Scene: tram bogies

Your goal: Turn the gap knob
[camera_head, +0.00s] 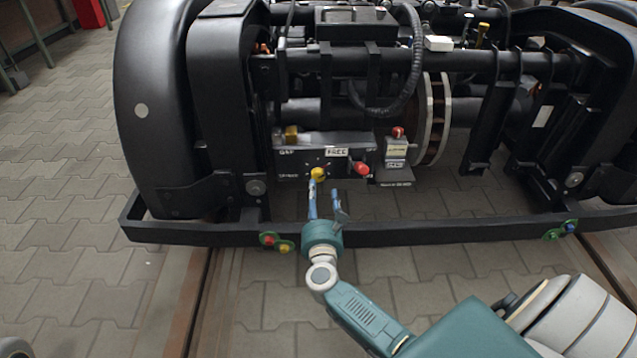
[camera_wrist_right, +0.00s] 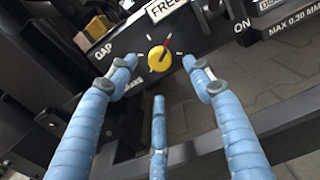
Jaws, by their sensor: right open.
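The gap knob (camera_head: 318,174) is a small round yellow knob on a dark panel labelled GAP, mounted low on the black bogie. In the right wrist view the yellow knob (camera_wrist_right: 159,58) has a red pointer mark and white tick marks around it. My right gripper (camera_head: 324,190) reaches up from below, just in front of the panel. Its blue fingers (camera_wrist_right: 160,75) are spread apart, with the knob showing beyond and between the tips. I cannot tell whether any fingertip touches it. My left gripper is not in view.
A small box with a red top (camera_head: 397,133) stands further right. A black frame bar (camera_head: 400,233) crosses below the panel. Paved floor (camera_head: 60,130) lies open at the left.

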